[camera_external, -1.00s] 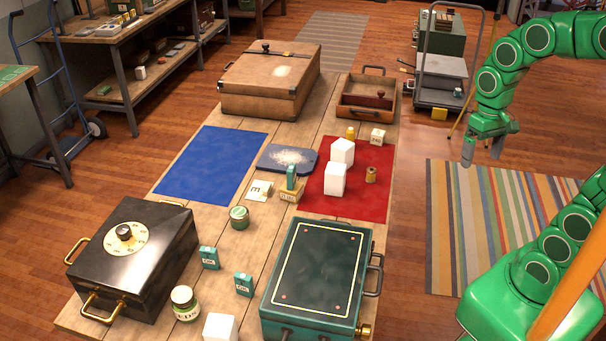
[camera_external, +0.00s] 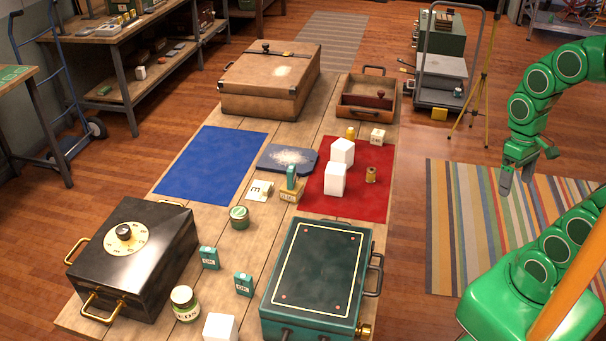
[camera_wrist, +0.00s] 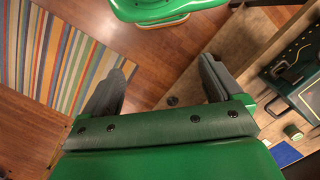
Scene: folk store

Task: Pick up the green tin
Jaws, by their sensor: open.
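The green tin (camera_external: 239,217) is a short round tin with a paler lid. It stands upright on the plank table, between the black safe and the green box, near the blue mat. In the wrist view a small round green thing (camera_wrist: 293,132) at the right edge looks like the same tin. My gripper (camera_external: 514,178) is over the floor and striped rug, right of the table and well apart from the tin. In the wrist view my gripper (camera_wrist: 166,68) has its two fingers spread with nothing between them.
A black safe (camera_external: 150,260) and a green box (camera_external: 318,270) flank the table's front. Small teal boxes (camera_external: 209,258), a seed jar (camera_external: 185,305) and white cubes (camera_external: 335,180) stand nearby. The blue mat (camera_external: 208,165) is bare.

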